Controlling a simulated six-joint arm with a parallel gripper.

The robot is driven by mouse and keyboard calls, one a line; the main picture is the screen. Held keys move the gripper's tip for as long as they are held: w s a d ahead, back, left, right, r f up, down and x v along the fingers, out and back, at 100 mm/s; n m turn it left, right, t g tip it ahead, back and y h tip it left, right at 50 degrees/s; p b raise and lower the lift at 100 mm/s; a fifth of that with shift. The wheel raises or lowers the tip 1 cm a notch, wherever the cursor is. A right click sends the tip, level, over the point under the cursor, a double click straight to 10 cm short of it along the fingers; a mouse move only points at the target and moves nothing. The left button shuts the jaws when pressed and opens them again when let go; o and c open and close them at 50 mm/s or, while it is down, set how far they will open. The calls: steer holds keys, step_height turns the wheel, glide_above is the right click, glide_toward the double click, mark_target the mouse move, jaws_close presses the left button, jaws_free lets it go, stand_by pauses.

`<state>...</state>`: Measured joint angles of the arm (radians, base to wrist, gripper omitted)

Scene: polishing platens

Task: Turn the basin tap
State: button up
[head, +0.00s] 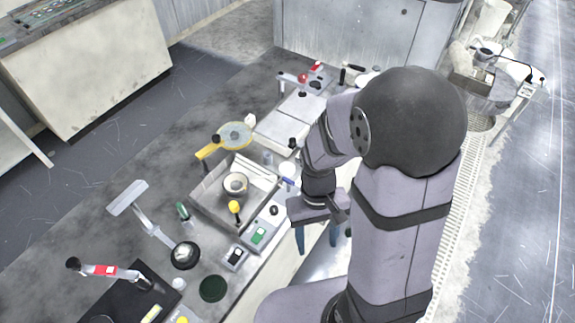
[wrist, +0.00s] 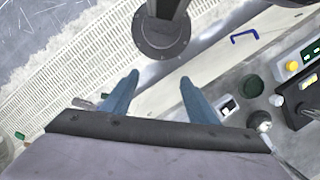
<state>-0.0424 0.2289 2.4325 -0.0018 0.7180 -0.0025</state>
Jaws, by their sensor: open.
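A square metal basin (head: 210,213) stands on the bench left of my arm in the head view, with a round pale bowl-like part (head: 235,184) inside. A yellow-knobbed part (head: 234,207) rises at its front side and a small blue-tipped piece (head: 287,182) sits by its right edge. I cannot tell which of these is the tap. My gripper (head: 316,236) is open, its blue fingers pointing down, right of the basin and apart from it. In the wrist view my gripper (wrist: 158,88) has nothing between its fingers; the basin is not clearly visible there.
A yellow-handled disc (head: 235,135) lies behind the basin. A switch box with a green button (head: 259,235) stands at its front right. In the wrist view a blue bracket (wrist: 244,36) and control panel (wrist: 301,58) are at right.

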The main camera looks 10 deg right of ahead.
steer(key=w+a+f+m+p, duration=0.1)
steer(key=w+f+m+p, duration=0.1)
steer(key=w, duration=1.2)
step_height(320, 180, up, 4)
steer(key=f+m+t, duration=0.1)
steer(key=m+t, duration=0.2)
steer(key=m, duration=0.1)
glide_above(288, 180)
steer(key=shift+r+b, duration=0.25)
steer(key=shift+b, duration=0.05)
steer(key=shift+w+r+m, duration=0.15)
steer(key=shift+w+m, duration=0.05)
steer(key=shift+m, duration=0.2)
steer(key=shift+s+m, duration=0.2)
steer(key=shift+m, duration=1.2)
steer(key=shift+f+p, duration=1.25)
steer(key=shift+f, duration=2.4)
steer(key=shift+c, duration=0.7)
steer(key=c, duration=0.9)
